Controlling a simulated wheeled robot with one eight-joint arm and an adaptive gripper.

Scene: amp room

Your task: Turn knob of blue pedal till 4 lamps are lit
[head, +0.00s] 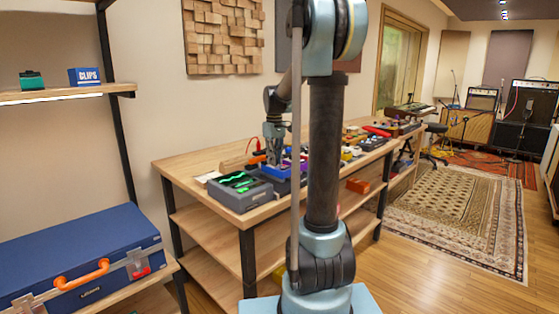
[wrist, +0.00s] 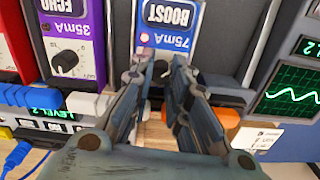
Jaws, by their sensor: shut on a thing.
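The blue pedal (wrist: 185,41), marked BOOST and 75mA, is at the top centre of the wrist view. A small pinkish lamp (wrist: 146,38) shows on its face. My gripper (wrist: 161,62) reaches over the pedal's near part, its fingertips shut on the dark knob (wrist: 160,68), which is mostly hidden between them. In the head view my gripper (head: 273,152) is down among the pedals on the table. A strip with a green LEVEL 2 display (wrist: 47,113) lies at the lower left of the wrist view. I cannot tell how many lamps are lit.
A purple ECHO pedal (wrist: 84,45) with a black knob stands just left of the blue pedal. A grey device with green wave screens (head: 240,195) sits at the table's near end. The wooden table (head: 203,165) is crowded with gear. A blue cable (wrist: 16,158) lies lower left.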

